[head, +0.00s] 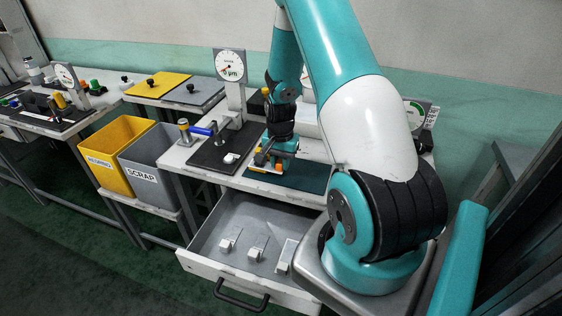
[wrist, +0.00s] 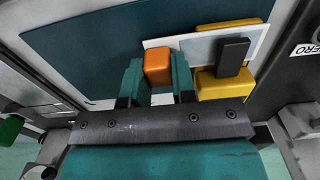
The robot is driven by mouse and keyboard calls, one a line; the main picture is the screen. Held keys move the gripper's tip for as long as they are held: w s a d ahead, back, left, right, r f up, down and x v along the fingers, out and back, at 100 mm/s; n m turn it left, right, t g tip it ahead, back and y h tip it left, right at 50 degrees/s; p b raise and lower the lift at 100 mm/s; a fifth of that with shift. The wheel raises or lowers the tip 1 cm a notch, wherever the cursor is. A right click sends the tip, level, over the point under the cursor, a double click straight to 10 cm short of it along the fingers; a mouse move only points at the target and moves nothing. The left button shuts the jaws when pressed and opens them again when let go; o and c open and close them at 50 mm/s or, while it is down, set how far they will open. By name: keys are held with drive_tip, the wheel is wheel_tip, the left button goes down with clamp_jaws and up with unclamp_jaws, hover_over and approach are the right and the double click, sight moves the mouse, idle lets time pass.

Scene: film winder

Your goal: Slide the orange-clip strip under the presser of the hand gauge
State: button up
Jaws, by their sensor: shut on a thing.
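My gripper (head: 268,150) is low over the dark teal mat (head: 308,178). In the wrist view my gripper (wrist: 157,80) has its two teal fingers shut on the orange clip (wrist: 157,66). A thin white strip (wrist: 160,42) runs at the clip, toward a yellow holder (wrist: 222,86). I cannot tell whether the strip touches the holder. In the head view a gauge (head: 231,64) with a white dial stands on a black base (head: 210,152), left of my gripper. The presser is not clear to see.
An open drawer (head: 226,272) below the table holds small pale pieces. A yellow bin (head: 110,155) and a grey scrap bin (head: 150,165) stand left. Yellow (head: 160,84) and grey (head: 195,92) plates lie behind.

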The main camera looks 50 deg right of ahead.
drive_tip(key=shift+w+a, duration=0.25)
drive_tip(key=shift+w, duration=0.4)
drive_tip(key=shift+w+a, duration=0.2)
drive_tip(key=shift+w, duration=0.45)
idle(0.4)
drive_tip(key=o, duration=1)
drive_tip(key=shift+r, duration=0.15)
wheel_tip(320, 180, up, 17)
drive_tip(key=shift+r+b, duration=0.1)
drive_tip(key=shift+b, duration=0.9)
